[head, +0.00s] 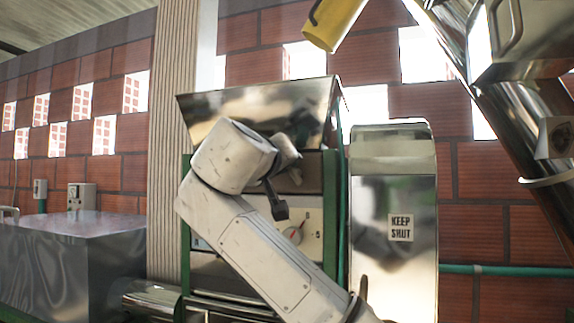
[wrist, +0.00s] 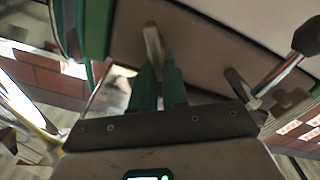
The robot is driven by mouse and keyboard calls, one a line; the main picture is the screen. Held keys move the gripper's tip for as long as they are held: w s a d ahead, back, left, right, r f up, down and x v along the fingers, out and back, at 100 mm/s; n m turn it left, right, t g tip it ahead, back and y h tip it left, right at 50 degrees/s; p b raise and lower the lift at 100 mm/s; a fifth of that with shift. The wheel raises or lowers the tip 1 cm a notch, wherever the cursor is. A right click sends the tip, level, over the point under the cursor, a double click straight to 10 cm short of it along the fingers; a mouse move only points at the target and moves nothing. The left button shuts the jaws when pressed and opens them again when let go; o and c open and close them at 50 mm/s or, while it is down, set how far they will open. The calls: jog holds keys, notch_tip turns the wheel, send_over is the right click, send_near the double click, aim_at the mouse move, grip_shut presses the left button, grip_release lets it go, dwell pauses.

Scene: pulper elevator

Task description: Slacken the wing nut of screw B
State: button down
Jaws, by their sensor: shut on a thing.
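In the wrist view my gripper (wrist: 158,72) has green fingers, close together and shut on a narrow pale metal piece (wrist: 152,42) against the machine's grey face. It looks like a wing nut seen edge-on; no letter B is readable. To its right a shiny rod with a dark knob (wrist: 304,38) sticks out, with a small metal fitting at its base. In the head view my arm crosses the front of the pulper (head: 260,105). The fingertips and the nut are hidden there. A dark knob (head: 279,211) shows just below my wrist.
A dial plate with a red pointer (head: 294,235) is partly behind my arm. A metal cover marked KEEP SHUT (head: 400,228) stands close on the right. A yellow container (head: 333,22) and a slanting metal chute (head: 500,120) are above right. A metal box (head: 70,245) is at left.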

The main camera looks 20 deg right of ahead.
jog(key=n+p, duration=0.1)
jog(key=n, duration=0.2)
jog(key=f+n+p, duration=0.1)
jog(key=n, duration=0.3)
jog(key=a+n+p, duration=0.1)
jog(key=n, duration=0.3)
jog(key=shift+w+f, duration=0.3)
jog(key=shift+f, duration=0.1)
jog(key=shift+a+n, duration=0.1)
jog(key=shift+n, duration=0.2)
jog(key=c, duration=1.3)
grip_release()
jog(key=shift+a, duration=0.1)
jog(key=shift+c, duration=0.2)
jog(key=shift+o, duration=1)
jog(key=b+v, duration=0.3)
jog(key=v, duration=0.7)
jog(key=shift+s, duration=0.35)
jog(key=shift+a, duration=0.1)
